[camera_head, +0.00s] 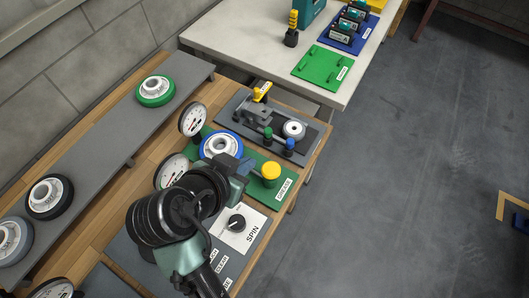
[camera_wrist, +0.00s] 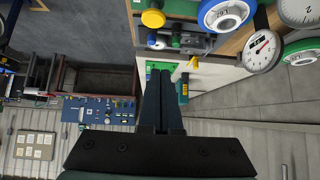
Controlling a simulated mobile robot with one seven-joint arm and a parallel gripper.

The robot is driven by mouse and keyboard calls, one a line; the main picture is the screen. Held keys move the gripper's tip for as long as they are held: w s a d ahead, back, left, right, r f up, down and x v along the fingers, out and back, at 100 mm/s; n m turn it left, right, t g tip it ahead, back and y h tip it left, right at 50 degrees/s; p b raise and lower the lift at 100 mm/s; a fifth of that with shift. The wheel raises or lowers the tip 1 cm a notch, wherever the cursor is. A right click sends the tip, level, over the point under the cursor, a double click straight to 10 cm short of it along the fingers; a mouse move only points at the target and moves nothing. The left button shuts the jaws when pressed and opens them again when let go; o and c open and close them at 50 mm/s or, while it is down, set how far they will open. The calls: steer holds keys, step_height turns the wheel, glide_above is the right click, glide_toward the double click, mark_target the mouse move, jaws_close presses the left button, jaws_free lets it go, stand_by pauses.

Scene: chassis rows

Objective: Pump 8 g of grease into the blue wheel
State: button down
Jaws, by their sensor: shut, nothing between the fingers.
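The blue wheel (camera_head: 220,146), a blue ring with a white hub, lies on the green grease station (camera_head: 265,192); my arm hides part of that station. The wheel also shows at the top of the wrist view (camera_wrist: 224,14). A round yellow button (camera_head: 271,170) stands above the "GREASE" label and shows in the wrist view (camera_wrist: 153,18). A white dial gauge (camera_head: 172,170) stands left of the wheel; its reading is too small to tell. My gripper (camera_head: 246,166) is shut and empty, near the wheel and button in the head view; its fingers fill the middle of the wrist view (camera_wrist: 160,72).
A SPIN panel with a black knob (camera_head: 237,222) lies in front. A grey station (camera_head: 260,140) with green and blue buttons stands behind, beside another gauge (camera_head: 193,119). Green (camera_head: 155,90) and black (camera_head: 49,197) wheels lie on the grey shelf. Open floor lies right.

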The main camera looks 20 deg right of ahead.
steer(key=shift+s+d+f, duration=0.15)
steer(key=shift+s+f, duration=0.35)
steer(key=shift+s, duration=0.05)
glide_above(273, 165)
steer(key=s+a, duration=0.2)
step_height(273, 165, down, 7)
steer(key=shift+w+a+p, duration=0.1)
steer(key=shift+w+p, duration=0.05)
steer(key=shift+p, duration=0.2)
step_height(273, 165, down, 3)
steer(key=shift+f, duration=0.5)
steer(key=shift+f, duration=0.1)
